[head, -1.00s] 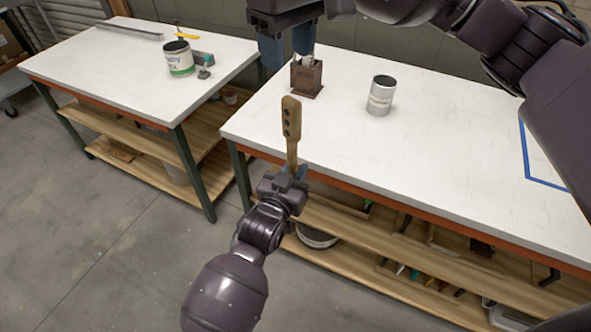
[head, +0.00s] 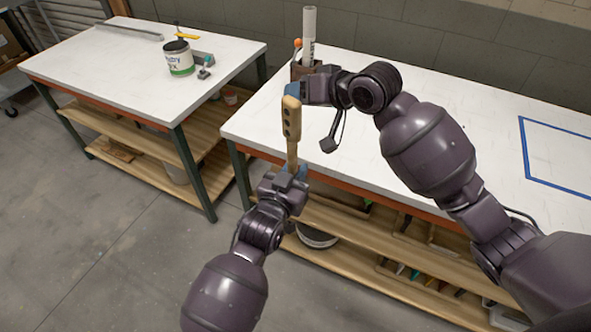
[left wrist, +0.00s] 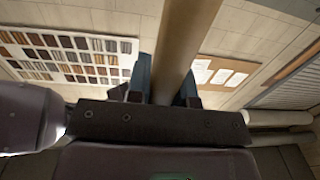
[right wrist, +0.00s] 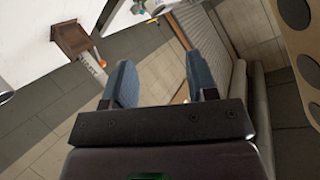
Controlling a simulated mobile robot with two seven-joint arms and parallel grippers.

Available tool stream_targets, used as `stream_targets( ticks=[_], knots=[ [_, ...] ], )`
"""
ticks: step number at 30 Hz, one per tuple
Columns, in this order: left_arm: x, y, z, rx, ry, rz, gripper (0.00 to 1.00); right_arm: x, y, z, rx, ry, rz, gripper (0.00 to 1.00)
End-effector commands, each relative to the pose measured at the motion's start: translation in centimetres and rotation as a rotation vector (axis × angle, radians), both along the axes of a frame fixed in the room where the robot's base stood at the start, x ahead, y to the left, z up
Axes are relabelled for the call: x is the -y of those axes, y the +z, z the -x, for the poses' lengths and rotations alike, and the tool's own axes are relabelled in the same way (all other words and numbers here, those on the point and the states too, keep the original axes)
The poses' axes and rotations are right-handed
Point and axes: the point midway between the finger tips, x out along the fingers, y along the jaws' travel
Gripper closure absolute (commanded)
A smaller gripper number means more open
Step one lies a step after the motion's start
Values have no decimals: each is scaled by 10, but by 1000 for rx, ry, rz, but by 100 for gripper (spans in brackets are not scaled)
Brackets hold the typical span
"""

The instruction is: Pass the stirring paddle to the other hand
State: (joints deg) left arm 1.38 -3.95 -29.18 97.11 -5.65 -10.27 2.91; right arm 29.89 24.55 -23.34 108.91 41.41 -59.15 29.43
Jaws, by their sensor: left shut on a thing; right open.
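The stirring paddle (head: 292,140) is wooden, with a wide upper part that has dark round holes. It stands nearly upright in the head view. My left gripper (head: 288,178) is shut on its lower shaft, and the shaft (left wrist: 186,45) shows between the blue fingers in the left wrist view. My right gripper (head: 293,90) is open, near the paddle's top end in the head view. In the right wrist view, the holed part of the paddle (right wrist: 299,45) lies at the right edge, outside the open fingers (right wrist: 163,85).
Behind the right gripper, a brown holder (head: 297,70) with a white-grey upright tube (head: 309,35) stands on the right white table (head: 480,130). The left table (head: 100,75) carries a paint can (head: 179,58). Blue tape outlines an area at right.

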Motion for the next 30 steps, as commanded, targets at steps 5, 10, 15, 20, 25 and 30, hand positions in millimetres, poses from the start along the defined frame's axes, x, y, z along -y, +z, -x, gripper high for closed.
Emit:
stream_targets(
  ticks=[5, 10, 15, 20, 25, 30],
  knots=[
    [0, 0, 0, 0, 0, 0, 100, 29, -67, 19, 30, -88, -4, 47],
    [0, 0, 0, 0, 0, 0, 100, 61, -123, 45, 67, -176, 27, 47],
    [0, 0, 0, 0, 0, 0, 100, 95, -175, 82, 97, -267, 88, 47],
    [0, 0, 0, 1, 0, 0, 100, 127, -220, 126, 120, -343, 175, 47],
    [0, 0, 0, 0, 0, 0, 100, 159, -259, 180, 134, -408, 290, 47],
    [0, 0, 0, 1, 0, 0, 100, 185, -286, 234, 141, -449, 408, 47]
  ],
)
